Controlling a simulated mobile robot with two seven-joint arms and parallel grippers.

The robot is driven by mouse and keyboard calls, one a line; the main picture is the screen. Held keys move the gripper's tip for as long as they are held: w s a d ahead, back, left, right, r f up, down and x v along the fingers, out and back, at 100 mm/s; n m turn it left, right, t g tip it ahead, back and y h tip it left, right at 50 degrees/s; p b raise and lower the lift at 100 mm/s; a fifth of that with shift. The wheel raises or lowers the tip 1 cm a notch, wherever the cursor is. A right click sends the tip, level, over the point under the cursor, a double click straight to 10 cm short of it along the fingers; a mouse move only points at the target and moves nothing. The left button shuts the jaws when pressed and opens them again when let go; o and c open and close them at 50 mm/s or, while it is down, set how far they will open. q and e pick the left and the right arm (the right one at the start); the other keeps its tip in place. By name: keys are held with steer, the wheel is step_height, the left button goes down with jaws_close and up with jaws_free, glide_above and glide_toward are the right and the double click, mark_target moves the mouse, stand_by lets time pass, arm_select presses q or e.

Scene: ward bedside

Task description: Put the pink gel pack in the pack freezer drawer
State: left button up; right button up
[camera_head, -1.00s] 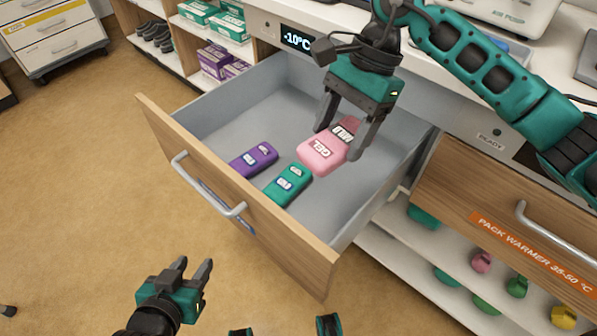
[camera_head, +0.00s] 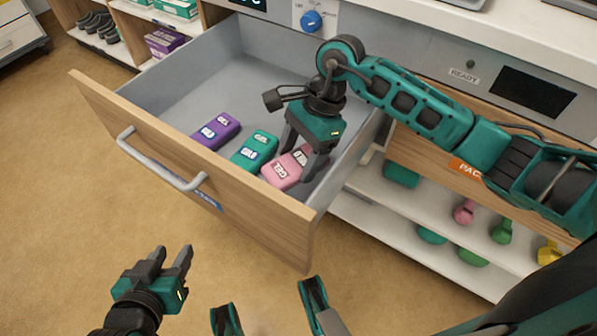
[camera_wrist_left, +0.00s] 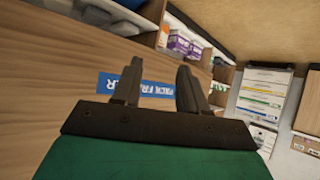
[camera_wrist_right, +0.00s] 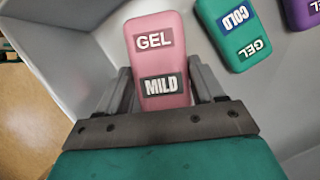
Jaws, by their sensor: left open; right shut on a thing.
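The pink gel pack (camera_head: 281,172) is inside the open freezer drawer (camera_head: 256,212), at its right front, beside the teal pack. In the right wrist view the pink pack (camera_wrist_right: 155,57) reads GEL and MILD. My right gripper (camera_head: 306,168) is shut on it, one finger on each side (camera_wrist_right: 160,92). The pack is low, at about the level of the other packs; I cannot tell if it touches the drawer floor. My left gripper (camera_head: 172,258) is open and empty in front of the drawer; its fingers (camera_wrist_left: 158,85) face the blue front label.
A teal pack (camera_head: 254,150) and a purple pack (camera_head: 216,130) lie in the drawer's front. The drawer's back left floor is bare. A warmer drawer (camera_head: 425,150) and a shelf of dumbbells (camera_head: 465,212) are to the right.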

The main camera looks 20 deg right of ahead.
mark_target(299, 168)
step_height(299, 168, down, 5)
steer(key=shift+r+b, duration=0.15)
steer(key=shift+b, duration=0.5)
arm_select(q)
steer(key=shift+w+d, duration=0.15)
steer(key=shift+w, duration=0.1)
arm_select(e)
steer(key=o, duration=0.9)
arm_select(q)
steer(key=shift+f, duration=0.2)
arm_select(e)
steer(key=shift+w+r, duration=0.1)
steer(key=shift+r, duration=0.15)
steer(key=p+v, duration=0.2)
steer(key=v, duration=0.8)
steer(key=shift+d+r+p, duration=0.15)
steer(key=shift+r+p, duration=0.15)
steer(key=shift+p, duration=0.1)
arm_select(q)
steer(key=shift+s+a+r, duration=0.25)
steer(key=shift+a+r, duration=0.25)
arm_select(e)
steer(key=shift+d+r, duration=0.2)
steer(key=shift+r, duration=0.2)
